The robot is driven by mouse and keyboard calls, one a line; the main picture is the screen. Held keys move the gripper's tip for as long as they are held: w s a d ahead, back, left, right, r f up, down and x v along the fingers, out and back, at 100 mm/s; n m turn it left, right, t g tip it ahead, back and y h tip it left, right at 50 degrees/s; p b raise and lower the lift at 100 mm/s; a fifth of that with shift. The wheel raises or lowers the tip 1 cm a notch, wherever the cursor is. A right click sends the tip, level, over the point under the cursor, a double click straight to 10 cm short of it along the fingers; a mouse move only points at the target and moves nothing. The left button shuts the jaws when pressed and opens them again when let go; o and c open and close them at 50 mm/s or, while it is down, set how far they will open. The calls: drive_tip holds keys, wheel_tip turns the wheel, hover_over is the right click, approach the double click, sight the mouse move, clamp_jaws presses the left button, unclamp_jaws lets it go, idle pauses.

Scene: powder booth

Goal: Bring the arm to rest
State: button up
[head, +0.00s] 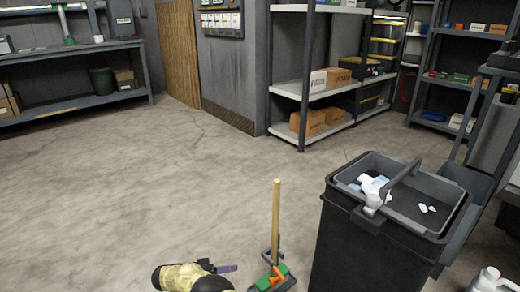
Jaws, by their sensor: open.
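My arm (182,276), mottled yellow with black joints, is folded low at the bottom edge of the head view, left of centre. What looks like my gripper (227,268), a dark piece with a purple finger, juts to the right from behind the arm. Much of it is hidden, and the gap between its fingers does not show clearly. I see nothing held in it. It is left of an upright wooden handle (276,215) with a green and orange piece (270,281) at its foot, apart from it in the picture.
A black bin (358,250) with a grey tray (410,212) on top stands close at right. White bottles (490,280) show at lower right. Shelves with boxes (308,122) and a bench (75,105) line the back. The concrete floor (130,190) at left and centre is clear.

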drive_tip(key=w+d+r+n+t+y+p, duration=0.1)
drive_tip(key=w+d+r+t+y+p, duration=0.15)
drive_tip(key=w+r, duration=0.5)
drive_tip(key=w+d+r+n+t+y+p, duration=0.1)
drive_tip(key=w+r+t+y+p, duration=0.2)
drive_tip(key=r, duration=0.7)
drive_tip(key=w+d+r+t+y+p, duration=0.1)
drive_tip(key=w+r+t+y, duration=0.2)
drive_tip(key=w+r, duration=0.45)
drive_tip(key=s+d+r+n+g+y+p, duration=0.35)
drive_tip(key=s+d+r+y+p, duration=0.3)
drive_tip(key=s+d+r, duration=0.6)
drive_tip(key=s+d+r+m+g+p, duration=0.15)
drive_tip(key=s+d+g+p, duration=0.35)
drive_tip(key=s, duration=1)
drive_tip(key=s+d+r+m+g, duration=0.1)
drive_tip(key=s+d+r+g, duration=0.35)
drive_tip(key=s, duration=1.05)
wheel_tip(320, 180, up, 34)
drive_tip(key=w+d+t+p, duration=0.1)
drive_tip(key=p, duration=3.6)
drive_tip(key=shift+d+r+h, duration=0.2)
drive_tip(key=shift+d+h, duration=0.1)
drive_tip(key=shift+h, duration=0.1)
drive_tip(key=shift+w, duration=0.1)
